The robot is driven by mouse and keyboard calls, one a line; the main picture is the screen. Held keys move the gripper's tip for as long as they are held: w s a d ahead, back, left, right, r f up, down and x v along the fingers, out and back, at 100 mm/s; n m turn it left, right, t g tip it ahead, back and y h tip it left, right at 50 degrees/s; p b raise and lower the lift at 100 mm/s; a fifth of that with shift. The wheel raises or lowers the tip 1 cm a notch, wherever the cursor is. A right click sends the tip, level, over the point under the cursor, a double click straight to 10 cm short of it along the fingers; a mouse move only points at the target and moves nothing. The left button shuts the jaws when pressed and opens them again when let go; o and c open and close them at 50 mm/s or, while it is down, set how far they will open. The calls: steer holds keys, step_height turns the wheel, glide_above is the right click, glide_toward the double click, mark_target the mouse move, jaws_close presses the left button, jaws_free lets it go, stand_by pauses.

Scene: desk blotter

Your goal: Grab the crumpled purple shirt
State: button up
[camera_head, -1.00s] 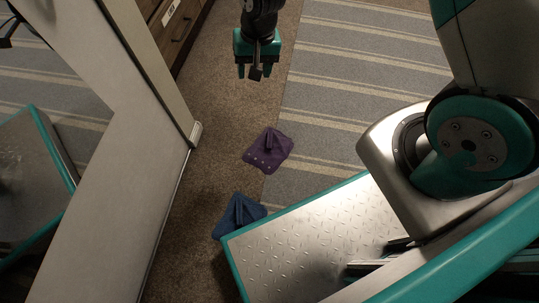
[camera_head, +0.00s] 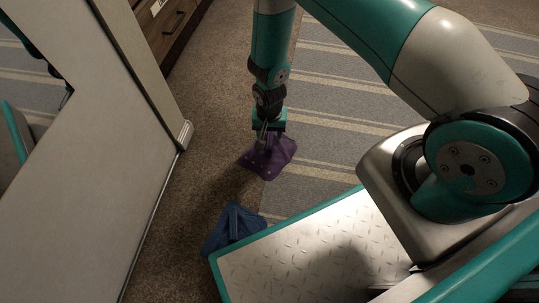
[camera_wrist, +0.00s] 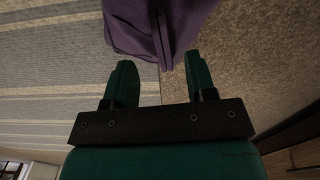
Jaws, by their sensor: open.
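The crumpled purple shirt (camera_head: 270,161) lies on the floor where the brown carpet meets the striped rug, with a raised fold in its middle. It also shows at the top of the wrist view (camera_wrist: 150,28), cut off by the frame edge. My gripper (camera_head: 265,140) is at the shirt's far side in the head view and hides part of it. In the wrist view my gripper (camera_wrist: 160,80) has its two green fingers wide apart, with bare floor between them. The shirt's fold lies just beyond the fingertips. I cannot tell whether the fingers touch the cloth.
A crumpled blue cloth (camera_head: 233,229) lies on the brown carpet, nearer to my metal base. A pale panel with a mirror-like surface (camera_head: 90,150) stands at the left. A wooden drawer unit (camera_head: 170,25) is at the back left. The striped rug (camera_head: 340,100) is clear beyond the shirt.

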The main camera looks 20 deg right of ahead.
mark_target(269, 145)
steer(key=f+b, duration=0.3)
steer(key=f, duration=0.1)
steer(key=f+b, duration=0.3)
steer(key=f, duration=0.1)
steer(key=shift+s+a, duration=0.15)
steer(key=shift+s, duration=0.05)
steer(key=shift+r, duration=0.1)
steer(key=shift+c, duration=0.2)
jaws_close()
